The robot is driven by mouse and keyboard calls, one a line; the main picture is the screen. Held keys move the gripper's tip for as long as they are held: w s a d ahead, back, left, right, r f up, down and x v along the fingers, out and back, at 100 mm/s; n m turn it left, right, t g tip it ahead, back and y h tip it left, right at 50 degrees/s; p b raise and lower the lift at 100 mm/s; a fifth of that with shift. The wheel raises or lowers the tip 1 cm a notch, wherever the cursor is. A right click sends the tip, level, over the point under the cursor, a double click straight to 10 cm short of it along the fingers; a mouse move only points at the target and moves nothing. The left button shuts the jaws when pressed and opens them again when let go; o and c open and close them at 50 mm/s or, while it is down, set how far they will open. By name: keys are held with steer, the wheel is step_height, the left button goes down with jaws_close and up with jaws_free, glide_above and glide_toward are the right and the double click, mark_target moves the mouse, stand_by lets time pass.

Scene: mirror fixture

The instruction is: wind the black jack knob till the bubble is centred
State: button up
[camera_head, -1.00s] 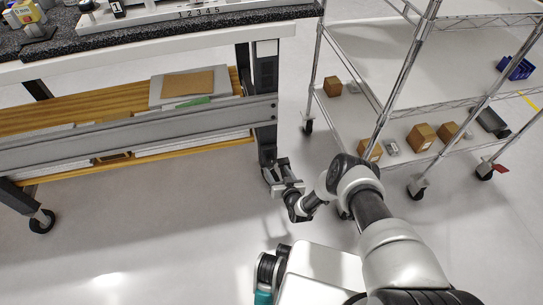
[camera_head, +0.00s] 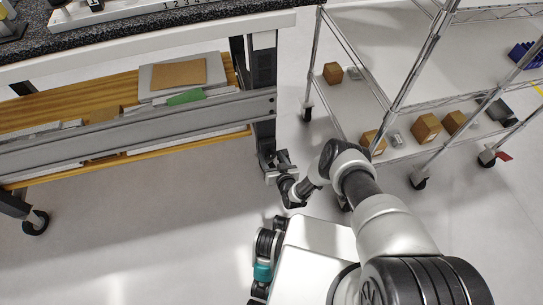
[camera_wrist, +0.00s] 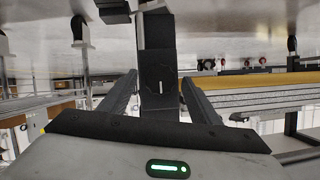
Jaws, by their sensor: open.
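A round black knob with a white tick line (camera_wrist: 159,86) sits on a dark upright block in the middle of the wrist view; I take it for the jack knob. My gripper (camera_wrist: 160,79) is open, with one dark finger on each side of the block; I cannot tell whether either touches it. In the head view my gripper (camera_head: 279,169) is low beside the lower end of the bench's right leg (camera_head: 263,85), and the knob cannot be made out there. No bubble level can be made out in either view.
The bench has a speckled dark top (camera_head: 150,27) and a wooden lower shelf (camera_head: 110,105) with boards and folders. A wire cart (camera_head: 400,95) on casters, holding several small boxes, stands close to my arm's right. The floor (camera_head: 130,215) in front of the bench is clear.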

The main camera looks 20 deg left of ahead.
steer(key=c, duration=1.1)
steer(key=shift+o, duration=0.2)
steer(key=shift+f+m+g+y, duration=0.1)
steer(key=shift+m+g+y, duration=0.2)
steer(key=shift+m+y, duration=0.3)
steer(key=shift+d+m, duration=0.1)
steer(key=shift+m, duration=0.3)
steer(key=o, duration=1.1)
steer(key=shift+c, duration=0.2)
steer(key=shift+d, duration=0.1)
